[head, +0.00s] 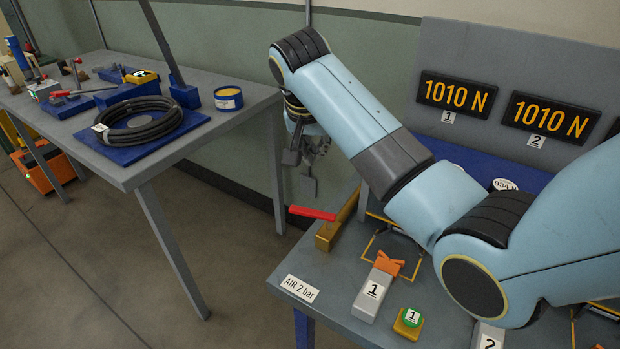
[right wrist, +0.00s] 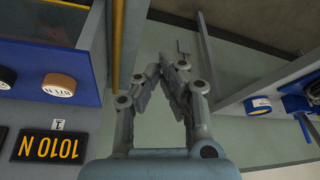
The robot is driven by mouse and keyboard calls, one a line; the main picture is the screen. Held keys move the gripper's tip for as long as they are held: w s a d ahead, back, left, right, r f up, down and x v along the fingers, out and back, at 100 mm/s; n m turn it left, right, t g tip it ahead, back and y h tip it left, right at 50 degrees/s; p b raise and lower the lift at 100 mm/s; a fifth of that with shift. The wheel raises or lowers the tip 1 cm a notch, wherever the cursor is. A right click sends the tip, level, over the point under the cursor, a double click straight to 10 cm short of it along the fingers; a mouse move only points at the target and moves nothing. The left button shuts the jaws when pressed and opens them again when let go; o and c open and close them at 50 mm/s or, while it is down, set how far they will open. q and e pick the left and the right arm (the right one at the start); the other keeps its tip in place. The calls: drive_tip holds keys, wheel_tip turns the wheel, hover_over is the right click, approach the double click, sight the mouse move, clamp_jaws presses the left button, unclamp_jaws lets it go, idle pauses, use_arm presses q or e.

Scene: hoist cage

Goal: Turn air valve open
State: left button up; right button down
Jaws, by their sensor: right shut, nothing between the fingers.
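The air valve has a red lever (head: 311,213) on a brass body (head: 330,234) at the left edge of the right-hand bench. The lever points left, across the length of the brass body. A white label reading "AIR 2 bar" (head: 300,289) lies on the bench in front of it. My right gripper (head: 305,172) hangs above and behind the lever, apart from it, with nothing held. In the right wrist view its fingers (right wrist: 164,72) are shut. I cannot make out the valve lever in that view. My left gripper is out of view.
Displays reading 1010 N (head: 457,94) stand behind. A second table (head: 120,172) at left holds a black hose coil (head: 138,122) and tools. Open floor lies between.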

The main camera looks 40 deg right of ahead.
wheel_tip(320, 180, down, 9)
drive_tip(key=s+a+p, duration=0.1)
drive_tip(key=shift+a+f+m+g, duration=0.2)
drive_tip(key=shift+a+m+g, duration=0.1)
drive_tip(key=shift+m, duration=0.1)
drive_tip(key=shift+s, duration=0.1)
idle(0.5)
